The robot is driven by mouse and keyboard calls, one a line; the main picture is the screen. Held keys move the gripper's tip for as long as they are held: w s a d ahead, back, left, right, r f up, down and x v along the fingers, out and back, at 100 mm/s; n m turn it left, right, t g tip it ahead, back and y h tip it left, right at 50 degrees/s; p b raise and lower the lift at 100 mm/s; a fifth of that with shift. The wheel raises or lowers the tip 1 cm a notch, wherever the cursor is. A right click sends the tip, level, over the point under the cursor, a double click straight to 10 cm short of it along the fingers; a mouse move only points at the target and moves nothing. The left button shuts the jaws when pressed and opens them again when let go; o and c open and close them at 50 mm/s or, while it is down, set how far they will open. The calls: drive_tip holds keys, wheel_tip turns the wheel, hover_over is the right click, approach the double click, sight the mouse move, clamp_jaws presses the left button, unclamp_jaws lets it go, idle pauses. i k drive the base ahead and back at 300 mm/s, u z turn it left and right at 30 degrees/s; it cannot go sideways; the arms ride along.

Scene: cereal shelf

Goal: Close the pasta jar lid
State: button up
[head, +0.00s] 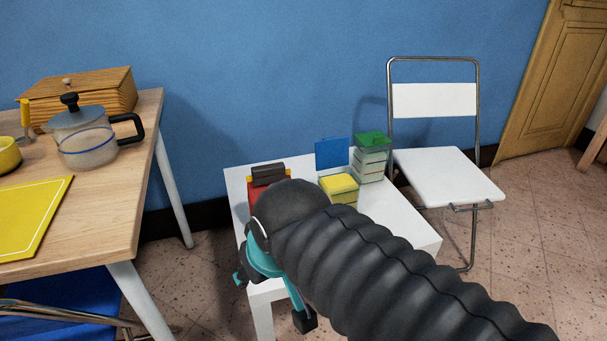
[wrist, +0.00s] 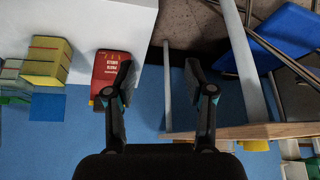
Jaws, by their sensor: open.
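A square container with yellow contents (head: 340,190) stands on the white table; I take it as the pasta jar, though no label is readable. Its blue lid (head: 332,153) stands raised upright at the back edge. In the wrist view, the yellow container (wrist: 47,62) is at the left, with the blue lid (wrist: 47,107) beside it. My gripper (head: 272,300) is at the table's front left, apart from the jar. In the wrist view my gripper (wrist: 160,78) is open and empty, its left finger overlapping a red packet (wrist: 107,75).
A clear container with a green lid (head: 370,140) stands right behind the jar. The red packet (head: 256,192) with a dark top stands left on the white table (head: 400,225). A folding chair (head: 435,100) is at the right, a wooden table (head: 120,190) at the left.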

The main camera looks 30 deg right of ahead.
sight(331, 153)
drive_tip(key=k, duration=1.25)
drive_tip(key=z, duration=0.9)
drive_tip(key=i, duration=1.5)
drive_tip(key=u, duration=0.9)
